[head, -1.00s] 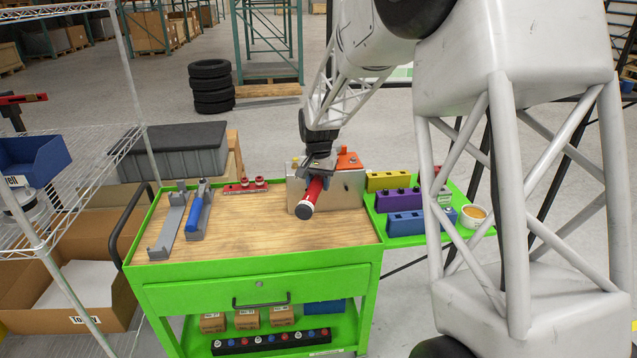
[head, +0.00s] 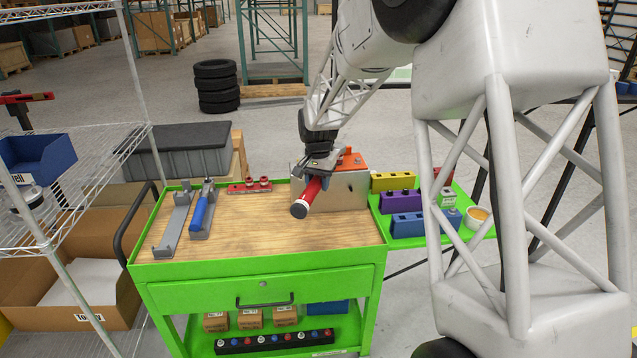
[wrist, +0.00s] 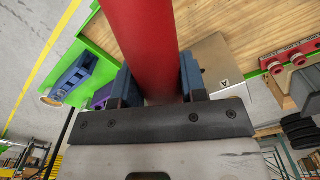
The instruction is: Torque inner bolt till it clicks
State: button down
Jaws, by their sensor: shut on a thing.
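My gripper (head: 320,176) is shut on a red torque wrench (head: 310,193), holding it by its red body. The wrench's black end with a white ring points toward the camera and down to the left. In the wrist view the red wrench (wrist: 149,40) runs between the blue finger pads of my gripper (wrist: 155,88). The metal chassis block (head: 345,191) stands on the cart top behind the wrench, with an orange part (head: 352,161) on top. The inner bolt and the wrench's far end are hidden behind my gripper.
A grey cradle holds a blue-handled tool (head: 199,212), beside an empty grey cradle (head: 172,226). A red holder (head: 250,187) lies at the back. Yellow, purple (head: 400,201) and blue blocks stand on the green side tray. The wooden cart top (head: 260,228) is clear in front.

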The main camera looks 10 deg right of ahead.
jog(key=shift+w+a+m, duration=0.4)
jog(key=shift+w+a, duration=0.1)
jog(key=shift+a, duration=0.2)
dwell(1.1)
jog(key=shift+r, duration=1.25)
dwell(1.3)
jog(key=shift+r, duration=2.3)
